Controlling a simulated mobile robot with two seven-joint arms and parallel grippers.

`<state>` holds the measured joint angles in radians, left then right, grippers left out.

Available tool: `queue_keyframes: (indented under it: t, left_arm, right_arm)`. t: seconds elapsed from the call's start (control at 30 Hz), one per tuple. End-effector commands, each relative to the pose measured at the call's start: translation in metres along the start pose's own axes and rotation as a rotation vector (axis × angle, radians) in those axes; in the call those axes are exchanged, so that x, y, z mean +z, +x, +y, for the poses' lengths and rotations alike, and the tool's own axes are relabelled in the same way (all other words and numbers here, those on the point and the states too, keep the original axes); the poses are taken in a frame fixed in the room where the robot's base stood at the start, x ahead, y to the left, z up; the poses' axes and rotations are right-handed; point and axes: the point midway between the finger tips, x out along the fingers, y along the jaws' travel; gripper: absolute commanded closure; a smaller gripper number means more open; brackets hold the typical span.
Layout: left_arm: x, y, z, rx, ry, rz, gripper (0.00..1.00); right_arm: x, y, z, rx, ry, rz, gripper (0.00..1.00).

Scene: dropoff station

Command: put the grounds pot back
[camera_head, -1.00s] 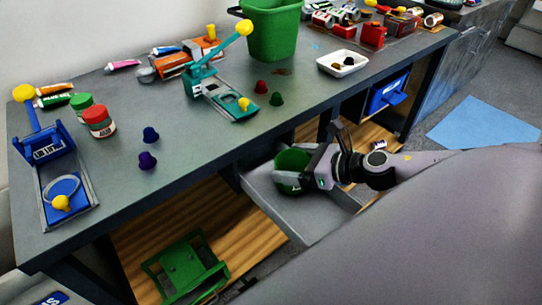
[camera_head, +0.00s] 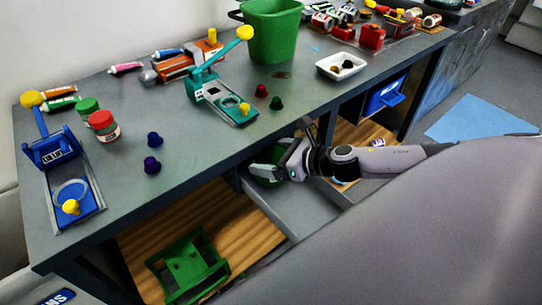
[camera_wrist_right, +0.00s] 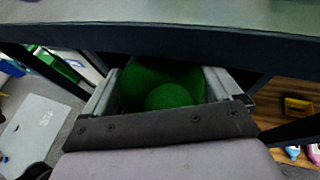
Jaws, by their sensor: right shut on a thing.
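The green grounds pot (camera_head: 264,166) is at the open grey drawer (camera_head: 308,212) under the table, near its back end by the table's front edge. My right gripper (camera_head: 280,170) is shut on the pot, reaching in from the right. In the right wrist view the pot (camera_wrist_right: 165,85) shows between the two grey fingers, just under the table edge. I cannot tell whether the pot touches the drawer floor. My left gripper is not in view.
The table edge (camera_wrist_right: 200,42) runs close above the pot. A green holder (camera_head: 188,265) lies on the wooden shelf to the left. A blue bin (camera_head: 386,95) sits under the table to the right. A teal press (camera_head: 222,95) and a green bucket (camera_head: 272,35) stand on top.

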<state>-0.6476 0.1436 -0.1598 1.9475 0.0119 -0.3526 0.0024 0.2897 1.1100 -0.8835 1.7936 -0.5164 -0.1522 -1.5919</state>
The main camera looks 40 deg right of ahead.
Motion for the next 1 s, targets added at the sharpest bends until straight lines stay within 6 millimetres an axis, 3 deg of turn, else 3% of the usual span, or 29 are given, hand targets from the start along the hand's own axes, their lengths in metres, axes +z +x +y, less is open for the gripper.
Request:
queue_keyframes:
  t: [0.07, 0.5, 0.53, 1.0]
  left_arm:
    - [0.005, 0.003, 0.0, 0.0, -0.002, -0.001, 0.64]
    - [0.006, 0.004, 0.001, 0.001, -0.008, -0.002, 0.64]
    - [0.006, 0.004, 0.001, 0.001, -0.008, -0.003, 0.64]
    - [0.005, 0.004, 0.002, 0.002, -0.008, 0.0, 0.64]
  right_arm:
    - [-0.012, 0.003, 0.001, 0.0, 0.003, 0.003, 0.57]
    - [-0.016, 0.005, 0.0, -0.001, 0.0, 0.001, 0.57]
    - [-0.016, 0.005, 0.0, -0.001, 0.0, 0.001, 0.02]
    - [-0.015, -0.006, -0.001, -0.002, 0.001, 0.004, 0.0]
